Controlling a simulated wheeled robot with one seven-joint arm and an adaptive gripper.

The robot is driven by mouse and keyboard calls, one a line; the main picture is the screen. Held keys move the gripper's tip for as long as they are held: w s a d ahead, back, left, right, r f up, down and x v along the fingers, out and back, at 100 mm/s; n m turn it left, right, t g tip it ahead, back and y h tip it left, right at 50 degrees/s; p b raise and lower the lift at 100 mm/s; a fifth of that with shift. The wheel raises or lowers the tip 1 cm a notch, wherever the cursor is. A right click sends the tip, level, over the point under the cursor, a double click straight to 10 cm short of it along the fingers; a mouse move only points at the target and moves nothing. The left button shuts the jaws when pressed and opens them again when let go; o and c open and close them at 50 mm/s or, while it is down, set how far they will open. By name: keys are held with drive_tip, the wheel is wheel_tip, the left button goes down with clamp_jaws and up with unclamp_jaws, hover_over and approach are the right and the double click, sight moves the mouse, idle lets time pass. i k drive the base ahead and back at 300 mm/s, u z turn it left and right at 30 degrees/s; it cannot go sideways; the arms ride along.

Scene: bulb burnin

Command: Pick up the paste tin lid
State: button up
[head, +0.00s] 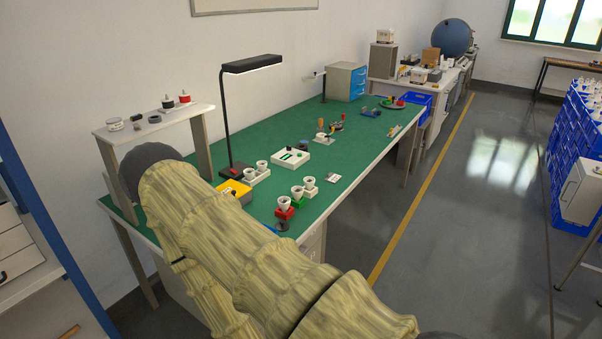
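I cannot pick out the paste tin lid for certain. On the small white shelf at the left there is a small round pale tin (115,124) and a dark round piece (155,119) beside it; both are too small to identify. Another small dark disc (282,226) lies on the green bench near its front edge. My sleeved arm crosses the lower left and hides part of the bench. My gripper does not show in the head view.
The green bench (345,165) bears a black lamp (252,64), a white box (290,158), a yellow box (235,190) and several white sockets. The grey floor (455,210) right of the bench is clear. Blue crates (577,150) stand farther right.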

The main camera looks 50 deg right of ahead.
sight(282, 226)
drive_tip(key=z, duration=1.05)
drive_tip(key=i, duration=0.1)
drive_tip(key=z, duration=0.1)
